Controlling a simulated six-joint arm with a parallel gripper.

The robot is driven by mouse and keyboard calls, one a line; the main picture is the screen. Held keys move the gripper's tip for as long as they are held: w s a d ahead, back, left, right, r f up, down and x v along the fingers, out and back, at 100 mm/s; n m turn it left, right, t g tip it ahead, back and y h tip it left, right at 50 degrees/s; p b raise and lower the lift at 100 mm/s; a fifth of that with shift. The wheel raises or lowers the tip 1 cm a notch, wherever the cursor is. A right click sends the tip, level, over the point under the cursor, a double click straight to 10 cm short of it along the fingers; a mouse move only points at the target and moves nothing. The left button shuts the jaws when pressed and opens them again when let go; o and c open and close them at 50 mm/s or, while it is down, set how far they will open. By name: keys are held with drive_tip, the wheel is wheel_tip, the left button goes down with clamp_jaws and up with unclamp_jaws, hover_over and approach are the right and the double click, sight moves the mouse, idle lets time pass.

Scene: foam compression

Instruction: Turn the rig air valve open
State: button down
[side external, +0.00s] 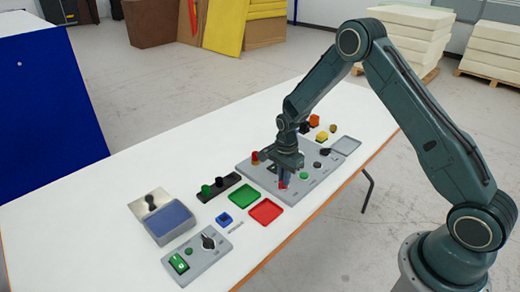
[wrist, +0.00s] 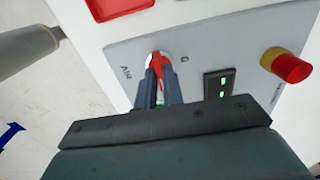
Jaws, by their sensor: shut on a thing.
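The rig air valve has a red handle (wrist: 154,60) on the grey panel (wrist: 195,48), next to lettering that appears to read AIR. In the side external view the red handle (side external: 282,185) shows at the front part of the grey panel (side external: 308,188). My gripper (wrist: 158,88) is shut on the handle, one dark blue finger on each side of it. In the side external view my gripper (side external: 285,177) points down at the panel. The lower part of the handle is hidden between the fingers, so its exact angle is hard to tell.
A red and yellow emergency-stop button (wrist: 287,65) and a dark switch with green lights (wrist: 218,84) sit close beside my gripper. A red tray (side external: 266,211), a green tray (side external: 244,195) and a grey control box (side external: 196,256) stand on the white table to the left.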

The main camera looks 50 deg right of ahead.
drive_tip(key=c, duration=1.5)
unclamp_jaws()
drive_tip(key=shift+r, duration=0.1)
wheel_tip(320, 180, up, 14)
drive_tip(key=shift+f, duration=0.15)
